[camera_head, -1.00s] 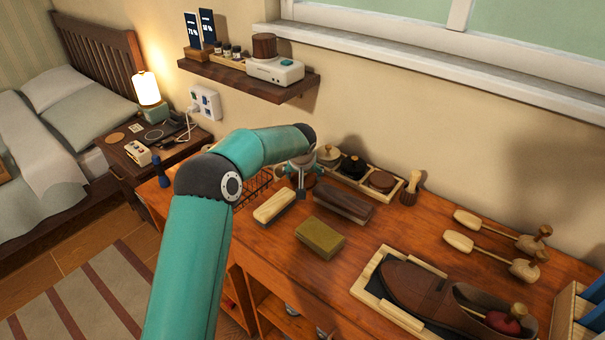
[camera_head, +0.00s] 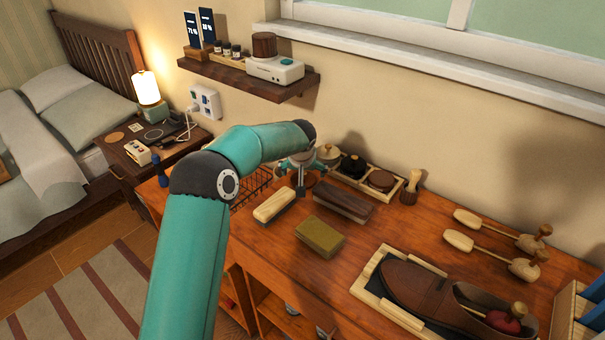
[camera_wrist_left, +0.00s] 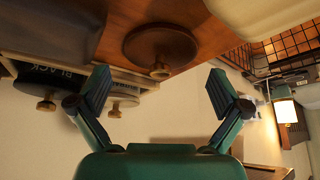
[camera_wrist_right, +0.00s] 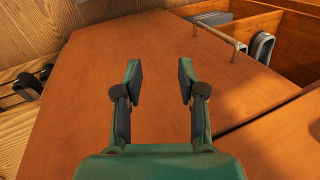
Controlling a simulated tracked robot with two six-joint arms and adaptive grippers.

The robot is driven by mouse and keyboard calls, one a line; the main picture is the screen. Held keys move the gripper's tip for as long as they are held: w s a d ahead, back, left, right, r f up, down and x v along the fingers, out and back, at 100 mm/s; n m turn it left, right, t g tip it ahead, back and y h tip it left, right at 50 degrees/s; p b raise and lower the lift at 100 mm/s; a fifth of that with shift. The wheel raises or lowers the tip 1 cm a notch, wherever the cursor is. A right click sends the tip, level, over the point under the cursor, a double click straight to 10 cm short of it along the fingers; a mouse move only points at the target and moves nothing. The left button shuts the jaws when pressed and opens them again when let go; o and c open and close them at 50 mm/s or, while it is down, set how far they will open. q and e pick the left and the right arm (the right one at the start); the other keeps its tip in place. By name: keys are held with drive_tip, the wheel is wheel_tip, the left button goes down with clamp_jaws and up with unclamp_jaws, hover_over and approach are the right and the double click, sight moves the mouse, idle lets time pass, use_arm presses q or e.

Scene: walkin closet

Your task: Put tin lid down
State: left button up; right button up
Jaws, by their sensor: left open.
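A round dark brown tin lid with a brass knob (camera_wrist_left: 150,45) lies flat on the wooden bench top in the left wrist view. My left gripper (camera_wrist_left: 163,92) is open, with its fingers spread and nothing between them. The lid's knob is a little beyond the fingertips, apart from them. In the head view the left gripper (camera_head: 304,184) is low over the bench, left of the tin tray, and largely hides the lid. My right gripper (camera_wrist_right: 157,82) is open and empty over a bare wooden surface.
A wooden tray holds several round tins (camera_head: 353,166) close to the left gripper. A wire basket (camera_head: 250,187), a pale-handled brush (camera_head: 274,206), a dark brush (camera_head: 343,204) and an olive block (camera_head: 320,236) surround it. A shoe (camera_head: 440,295) lies at the front right.

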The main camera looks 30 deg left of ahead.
use_arm(q)
drive_tip(key=b+v, duration=0.1)
drive_tip(key=v, duration=1)
